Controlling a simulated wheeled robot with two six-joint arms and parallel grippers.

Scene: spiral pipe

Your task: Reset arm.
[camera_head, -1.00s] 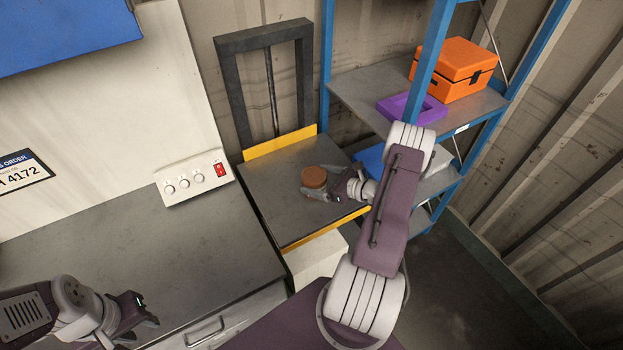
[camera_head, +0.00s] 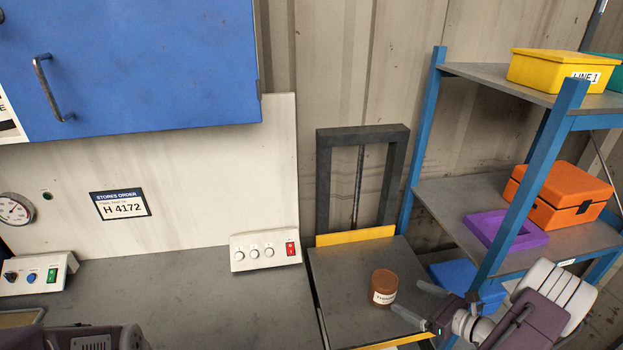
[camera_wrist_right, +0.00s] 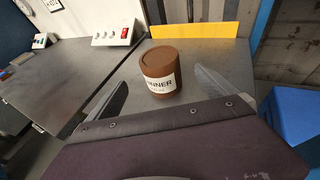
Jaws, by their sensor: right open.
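A brown round tub (camera_head: 383,290) with a white label stands upright on the grey lift platform (camera_head: 345,275). My right gripper (camera_head: 416,301) is open and empty, just right of the tub, with a gap between its fingertips and the tub in the head view. In the right wrist view the tub (camera_wrist_right: 160,72) shows ahead, framed by the two spread fingers (camera_wrist_right: 160,92). Part of my left arm shows at the bottom left of the head view; its gripper is not visible.
A blue-posted shelf (camera_head: 465,200) stands on the right with an orange case (camera_head: 560,195), a purple tray (camera_head: 500,228) and a yellow box (camera_head: 560,70). A grey bench (camera_head: 190,290) with a switch box (camera_head: 265,250) lies left. A blue cabinet (camera_head: 150,60) hangs above.

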